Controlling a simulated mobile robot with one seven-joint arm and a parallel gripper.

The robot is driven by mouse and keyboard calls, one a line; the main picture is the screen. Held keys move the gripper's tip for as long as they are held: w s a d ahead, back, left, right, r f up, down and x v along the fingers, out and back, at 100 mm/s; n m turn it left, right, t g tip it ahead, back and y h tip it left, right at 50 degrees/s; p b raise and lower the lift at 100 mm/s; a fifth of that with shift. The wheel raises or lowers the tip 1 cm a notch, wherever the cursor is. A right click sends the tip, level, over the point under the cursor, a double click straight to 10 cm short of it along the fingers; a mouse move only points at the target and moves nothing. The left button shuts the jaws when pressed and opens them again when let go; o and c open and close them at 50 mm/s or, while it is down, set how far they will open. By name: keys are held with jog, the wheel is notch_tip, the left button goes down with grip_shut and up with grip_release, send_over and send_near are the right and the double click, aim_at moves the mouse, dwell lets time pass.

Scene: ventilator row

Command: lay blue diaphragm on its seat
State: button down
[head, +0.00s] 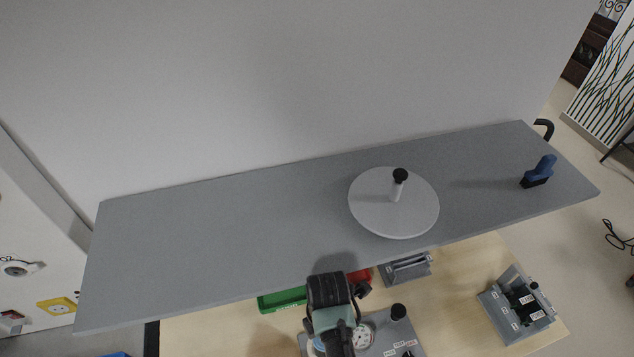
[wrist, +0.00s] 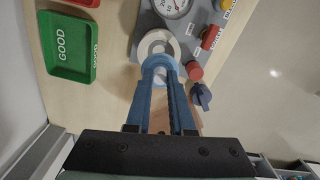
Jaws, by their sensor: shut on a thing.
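In the wrist view my gripper (wrist: 160,64) points down at the grey test plate (wrist: 145,32), its two blue fingers close together. It is shut on what looks like the blue diaphragm (wrist: 160,76), a small pale-blue piece mostly hidden between the fingers. A pale round ring, apparently the seat (wrist: 158,38), shows just beyond the fingertips. The piece overlaps the ring in the picture; I cannot tell whether they touch. In the head view my arm hides the gripper and most of the plate.
A green GOOD tray (wrist: 68,48) lies left, beside a red tray (head: 361,276). A grey shelf (head: 220,230) with a round white disc (head: 390,215) overhangs the bench.

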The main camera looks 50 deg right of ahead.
jog(key=shift+d+f+b, duration=0.15)
jog(key=shift+f+b, duration=0.35)
jog(key=shift+f, duration=0.2)
jog(key=shift+w+f+b, duration=0.2)
jog(key=shift+f+b, duration=0.65)
jog(key=shift+f, duration=0.05)
jog(key=shift+s+f+b, duration=0.2)
jog(key=shift+f+b, duration=0.6)
jog(key=shift+b, duration=0.15)
jog(key=shift+w+f, duration=0.1)
jog(key=shift+f, duration=0.55)
jog(key=shift+f, duration=0.15)
jog(key=shift+f+b, duration=0.35)
jog(key=shift+f, duration=0.2)
